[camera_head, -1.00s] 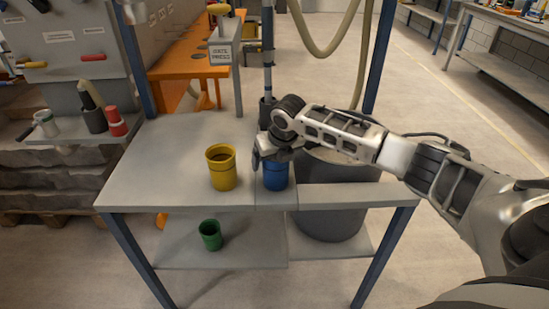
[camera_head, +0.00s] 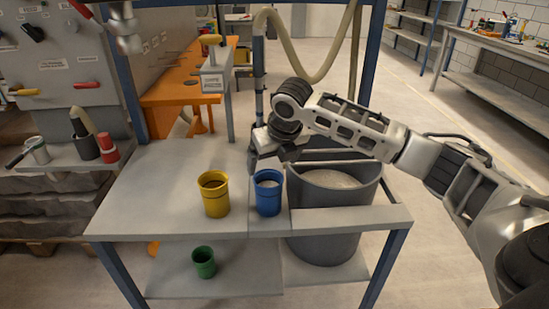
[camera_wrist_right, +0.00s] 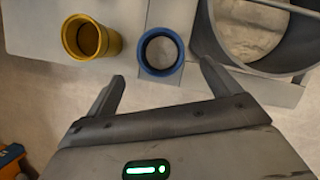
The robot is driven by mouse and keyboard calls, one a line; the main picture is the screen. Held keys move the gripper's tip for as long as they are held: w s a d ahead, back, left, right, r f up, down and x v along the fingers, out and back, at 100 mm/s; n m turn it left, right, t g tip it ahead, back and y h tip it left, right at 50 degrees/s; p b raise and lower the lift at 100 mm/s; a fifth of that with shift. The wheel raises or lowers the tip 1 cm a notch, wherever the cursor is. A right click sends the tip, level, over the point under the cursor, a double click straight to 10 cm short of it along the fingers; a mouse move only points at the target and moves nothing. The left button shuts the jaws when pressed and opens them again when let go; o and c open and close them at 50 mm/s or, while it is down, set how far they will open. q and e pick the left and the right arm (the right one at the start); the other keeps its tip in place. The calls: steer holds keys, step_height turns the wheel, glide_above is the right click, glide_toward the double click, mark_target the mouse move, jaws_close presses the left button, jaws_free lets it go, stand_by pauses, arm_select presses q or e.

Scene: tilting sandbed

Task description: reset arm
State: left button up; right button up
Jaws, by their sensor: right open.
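My right gripper (camera_head: 268,160) is open and empty, just above and behind the blue cup in the head view. In the right wrist view its two fingers (camera_wrist_right: 160,85) are spread apart with nothing between the tips. The blue cup (camera_head: 268,200) stands upright on the grey table near its front edge; it also shows beyond the fingertips in the right wrist view (camera_wrist_right: 161,71). Pale material seems to be inside it. The yellow cup (camera_head: 215,200) stands upright to its left, with brownish contents. My left gripper is not in view.
A large grey bin (camera_head: 325,230) of pale sand stands at the right of the table (camera_head: 150,200). A green cup (camera_head: 204,262) is on the lower shelf. A hose (camera_head: 310,75) hangs behind. The table's left part is clear.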

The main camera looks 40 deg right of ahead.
steer(key=shift+s+r, duration=0.2)
steer(key=shift+r, duration=0.2)
steer(key=shift+a, duration=0.1)
steer(key=s+a+f+m+y, duration=0.2)
steer(key=s+a+f+m, duration=1.05)
steer(key=a, duration=0.35)
steer(key=s+d+f+m+h, duration=0.1)
steer(key=s+f+m, duration=0.1)
steer(key=s+m, duration=0.7)
steer(key=s+d+f+m, duration=0.1)
steer(key=s+d+m, duration=0.1)
steer(key=s+m, duration=0.7)
steer(key=w+a+f+m+t+y, duration=0.1)
steer(key=w+a+f+t+y, duration=0.1)
steer(key=w+a+f+t, duration=0.3)
steer(key=shift+w+a+f+t, duration=0.4)
steer(key=shift+w+f, duration=1)
steer(key=shift+f, duration=0.15)
